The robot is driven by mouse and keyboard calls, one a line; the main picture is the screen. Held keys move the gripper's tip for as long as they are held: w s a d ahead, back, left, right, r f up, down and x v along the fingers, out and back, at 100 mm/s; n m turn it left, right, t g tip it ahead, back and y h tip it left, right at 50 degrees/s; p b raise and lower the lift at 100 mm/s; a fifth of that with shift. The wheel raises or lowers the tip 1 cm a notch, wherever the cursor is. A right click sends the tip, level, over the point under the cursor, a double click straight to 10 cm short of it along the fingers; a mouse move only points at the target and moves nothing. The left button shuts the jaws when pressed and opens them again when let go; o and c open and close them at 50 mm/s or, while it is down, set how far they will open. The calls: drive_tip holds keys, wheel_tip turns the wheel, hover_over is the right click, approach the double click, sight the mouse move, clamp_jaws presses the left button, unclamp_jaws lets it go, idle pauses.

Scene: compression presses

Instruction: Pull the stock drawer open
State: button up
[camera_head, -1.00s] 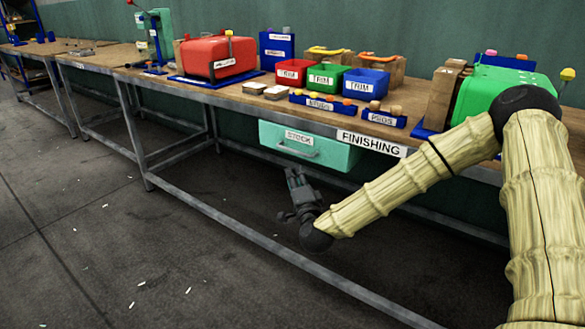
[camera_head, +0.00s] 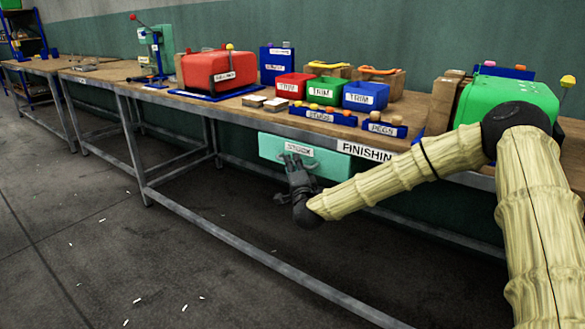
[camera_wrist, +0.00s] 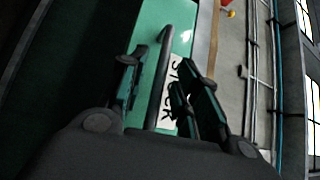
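The stock drawer (camera_head: 270,147) is a mint-green box front with a white STOCK label, hung under the bench top below the STUDS bin. It looks shut. My gripper (camera_head: 293,163) is in front of it, partly covering the label and handle in the head view. In the wrist view the green drawer face (camera_wrist: 152,40) shows close up, and its grey bar handle (camera_wrist: 159,80) runs between the fingers of my open gripper (camera_wrist: 158,88). The fingers stand apart on both sides of the bar. I cannot tell whether they touch it.
The workbench (camera_head: 190,99) carries a red press (camera_head: 205,70), a green press (camera_head: 510,97), coloured TRIM bins (camera_head: 366,96) and small blue STUDS and PEGS bins. A metal lower rail (camera_head: 250,262) runs in front of the bench legs. The floor in front is open.

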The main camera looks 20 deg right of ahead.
drive_tip(key=shift+w+r, duration=0.1)
drive_tip(key=shift+w, duration=0.3)
clamp_jaws()
